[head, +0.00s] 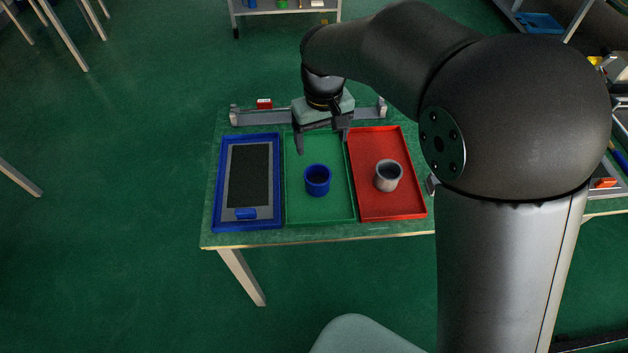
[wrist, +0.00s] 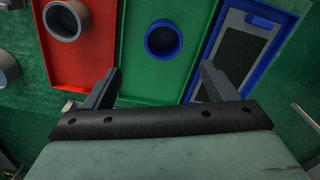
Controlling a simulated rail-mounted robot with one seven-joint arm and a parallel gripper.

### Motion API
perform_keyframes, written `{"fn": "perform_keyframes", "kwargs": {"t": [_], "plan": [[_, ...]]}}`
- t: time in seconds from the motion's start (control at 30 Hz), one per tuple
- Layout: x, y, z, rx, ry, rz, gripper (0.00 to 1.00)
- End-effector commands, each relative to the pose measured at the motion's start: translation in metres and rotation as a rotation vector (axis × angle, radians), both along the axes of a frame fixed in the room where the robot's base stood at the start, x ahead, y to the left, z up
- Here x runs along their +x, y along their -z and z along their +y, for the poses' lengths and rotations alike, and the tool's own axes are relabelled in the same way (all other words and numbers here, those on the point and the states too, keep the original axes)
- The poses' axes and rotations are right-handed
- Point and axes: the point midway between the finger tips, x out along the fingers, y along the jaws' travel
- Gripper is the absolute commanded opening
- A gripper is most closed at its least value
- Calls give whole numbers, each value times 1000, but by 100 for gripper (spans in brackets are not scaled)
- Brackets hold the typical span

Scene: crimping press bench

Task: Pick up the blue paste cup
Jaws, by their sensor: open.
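The blue paste cup (head: 318,180) stands upright in the green tray (head: 294,212), the middle one of three trays on the green table. My gripper (head: 323,146) is open and empty above the far part of the trays, behind the cup in the head view. In the wrist view the blue cup (wrist: 163,39) lies ahead of my gripper (wrist: 160,80), roughly centred between its two fingers and apart from them.
A grey cup (head: 388,176) stands in the red tray (head: 407,204) at right. The blue tray (head: 218,212) at left holds a grey-framed dark panel (head: 249,175) and a small blue block (head: 246,213). A rail (head: 250,117) with a red box (head: 264,103) runs along the back edge.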

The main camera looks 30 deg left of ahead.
Motion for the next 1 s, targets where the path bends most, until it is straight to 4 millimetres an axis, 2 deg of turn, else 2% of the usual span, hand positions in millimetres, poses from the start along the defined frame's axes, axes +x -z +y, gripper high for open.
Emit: {"fn": "perform_keyframes", "kwargs": {"t": [0.1, 0.3, 0.57, 0.83, 1.0], "plan": [[-1, 27, 0, -4, -1, 3, 79], [-1, 62, 0, -2, 0, 2, 79], [0, 80, 2, -2, -1, 2, 79], [1, 118, 9, -2, 0, 1, 79], [2, 125, 10, 1, 0, -1, 79]]}}
